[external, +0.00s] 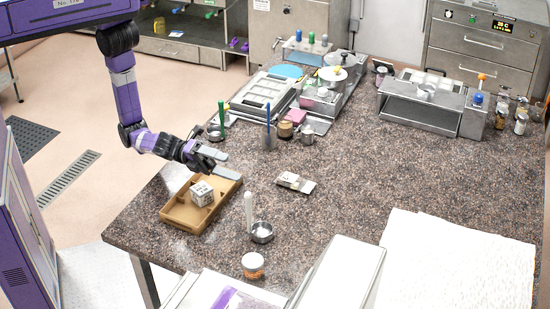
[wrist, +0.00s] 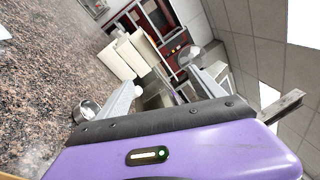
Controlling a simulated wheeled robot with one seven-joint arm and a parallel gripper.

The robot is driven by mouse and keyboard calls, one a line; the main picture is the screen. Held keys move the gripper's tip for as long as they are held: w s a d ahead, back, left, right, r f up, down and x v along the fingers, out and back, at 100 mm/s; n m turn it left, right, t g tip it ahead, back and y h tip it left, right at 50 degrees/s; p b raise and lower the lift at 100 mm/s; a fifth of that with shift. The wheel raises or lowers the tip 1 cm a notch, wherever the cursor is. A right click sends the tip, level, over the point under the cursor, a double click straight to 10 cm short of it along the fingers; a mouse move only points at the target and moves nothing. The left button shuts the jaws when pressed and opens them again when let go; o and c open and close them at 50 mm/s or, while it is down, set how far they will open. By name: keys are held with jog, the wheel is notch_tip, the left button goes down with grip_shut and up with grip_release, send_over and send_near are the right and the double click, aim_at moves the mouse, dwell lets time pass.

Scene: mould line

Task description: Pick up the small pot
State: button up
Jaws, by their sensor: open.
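A small round metal pot (external: 262,233) stands on the speckled worktop near the front, with an upright pale handle-like piece (external: 248,212) beside its rim; I cannot tell if they are joined. A small metal pot (wrist: 87,112) also shows at the left of the wrist view, beside my left finger. My gripper (external: 232,166) is open and empty, above the worktop by the wooden tray, up and left of the front pot and apart from it. Its two spread fingers show in the wrist view (wrist: 163,80). Other small metal pots (external: 307,135) stand farther back, so which one is meant is unclear.
A wooden tray (external: 174,214) holding a patterned white block (external: 202,194) lies just below my gripper. An orange-labelled jar (external: 253,267) stands in front of the pot. A small flat packet (external: 295,182) lies behind it. The worktop's middle right is clear.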

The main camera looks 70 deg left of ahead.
jog(key=s+d+r+m+b, duration=0.1)
jog(key=s+d+r+m, duration=0.35)
jog(key=s+d, duration=0.5)
jog(key=m+g+y+b, duration=0.1)
jog(key=m+y+b, duration=0.5)
jog(key=y+b, duration=0.1)
send_near(255, 262)
jog(key=w+f, duration=0.1)
jog(key=f, duration=0.2)
jog(key=shift+w+a, duration=0.1)
jog(key=shift+w, duration=0.3)
jog(key=shift+x, duration=1.15)
jog(key=x, duration=0.5)
jog(key=shift+w, duration=0.4)
jog(key=c, duration=1.5)
